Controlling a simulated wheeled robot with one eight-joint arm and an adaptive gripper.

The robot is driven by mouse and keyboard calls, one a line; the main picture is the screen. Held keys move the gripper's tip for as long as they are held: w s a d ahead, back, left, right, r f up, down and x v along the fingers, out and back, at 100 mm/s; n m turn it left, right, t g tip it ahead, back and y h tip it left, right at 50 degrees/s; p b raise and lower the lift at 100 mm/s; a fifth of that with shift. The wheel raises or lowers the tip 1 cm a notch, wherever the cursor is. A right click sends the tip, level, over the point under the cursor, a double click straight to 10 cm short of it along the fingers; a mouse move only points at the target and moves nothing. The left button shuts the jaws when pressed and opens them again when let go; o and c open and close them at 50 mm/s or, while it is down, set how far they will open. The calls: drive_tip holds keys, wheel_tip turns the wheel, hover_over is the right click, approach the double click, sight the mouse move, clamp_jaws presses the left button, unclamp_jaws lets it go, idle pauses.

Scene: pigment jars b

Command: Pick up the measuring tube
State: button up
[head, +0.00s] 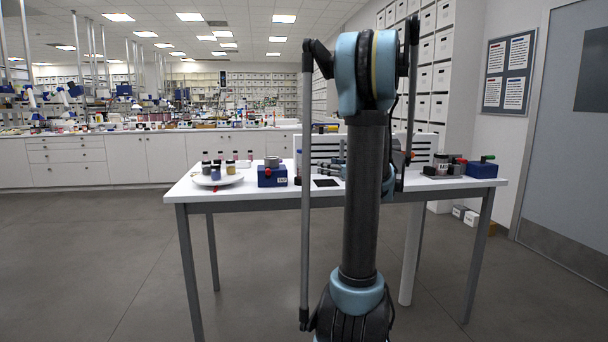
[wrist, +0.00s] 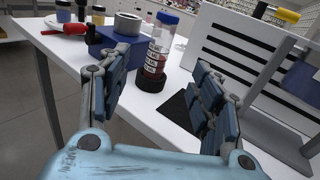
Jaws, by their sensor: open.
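The measuring tube (wrist: 158,48) is a clear upright tube with a blue cap and red and white bands. It stands in a round black base (wrist: 149,82) on the white table. In the wrist view my gripper (wrist: 162,62) is open, with one finger to the left of the tube and one to the right. The tube appears beyond or between the fingertips, and I see no finger touching it. In the head view a narrow slice of the tube (head: 298,163) shows beside my arm.
A blue box (wrist: 105,38) with a red handle and grey ring stands just left of the tube. A black flat patch (wrist: 180,108) lies to its right, before a white slotted panel (wrist: 225,55). Jars and a white plate (head: 216,180) occupy the table's left end.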

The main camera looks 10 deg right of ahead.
approach(305, 161)
drive_tip(key=x, duration=0.6)
drive_tip(key=shift+d+r, duration=0.1)
drive_tip(key=shift+r, duration=0.05)
drive_tip(key=shift+x, duration=3.05)
drive_tip(key=shift+c, duration=0.6)
drive_tip(key=shift+s, duration=0.1)
drive_tip(key=c, duration=1.2)
